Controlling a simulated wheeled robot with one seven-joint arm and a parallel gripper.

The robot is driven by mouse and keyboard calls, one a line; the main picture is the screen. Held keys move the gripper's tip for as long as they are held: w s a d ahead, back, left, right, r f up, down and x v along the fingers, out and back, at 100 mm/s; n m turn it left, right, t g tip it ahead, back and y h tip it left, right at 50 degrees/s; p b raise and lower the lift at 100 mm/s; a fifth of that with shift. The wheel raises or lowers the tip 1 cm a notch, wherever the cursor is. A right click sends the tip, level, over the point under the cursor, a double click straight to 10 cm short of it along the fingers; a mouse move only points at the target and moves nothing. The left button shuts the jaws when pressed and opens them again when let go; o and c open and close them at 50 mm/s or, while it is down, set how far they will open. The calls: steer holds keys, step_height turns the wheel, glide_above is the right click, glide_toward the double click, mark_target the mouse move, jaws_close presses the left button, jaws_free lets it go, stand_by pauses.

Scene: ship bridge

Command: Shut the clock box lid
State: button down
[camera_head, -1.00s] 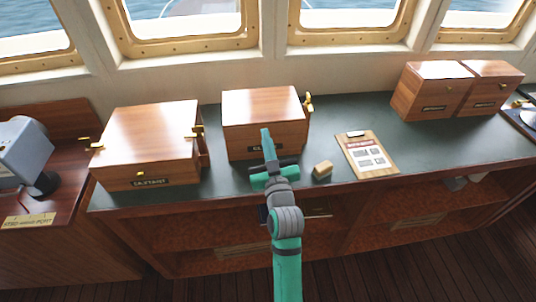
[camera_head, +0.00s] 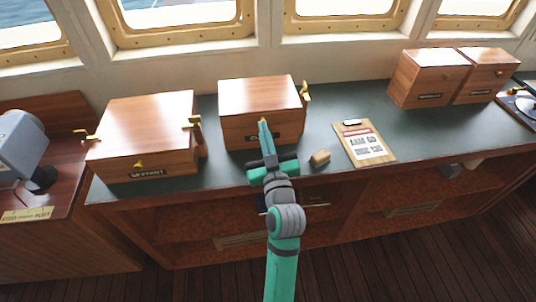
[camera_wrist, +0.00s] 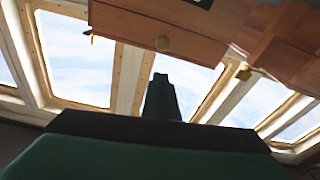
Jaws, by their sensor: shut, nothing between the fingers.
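The clock box (camera_head: 240,130) is the middle wooden box on the green counter; its front label is mostly hidden by my gripper. Its lid (camera_head: 262,92) lies flat and level on top, with no clear gap in the head view. A brass catch (camera_head: 306,91) stands out at its right end. My gripper (camera_head: 264,124) is shut and empty, pointing up in front of the box's front face; whether it touches cannot be told.
A larger box labelled sextant (camera_head: 150,130) stands close on the left. A small tan block (camera_head: 320,158) and a clipboard (camera_head: 364,145) lie to the right. Two more boxes (camera_head: 418,80) (camera_head: 486,76) stand farther right. The counter between clipboard and those boxes is clear.

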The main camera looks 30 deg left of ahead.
steer(key=s+d+f+m+t+h, duration=0.1)
steer(key=s+d+f+m+h, duration=0.5)
steer(key=s+f, duration=0.3)
steer(key=s+d+f+m+h, duration=0.45)
steer(key=s+d+f, duration=0.35)
steer(key=f, duration=0.2)
steer(key=s+d+h, duration=0.1)
steer(key=s+d, duration=0.5)
steer(key=s, duration=0.4)
steer(key=s+d+f+n+g+h, duration=0.1)
steer(key=s+d, duration=0.5)
steer(key=s, duration=0.3)
steer(key=shift+s+f, duration=0.3)
steer(key=shift+s, duration=0.1)
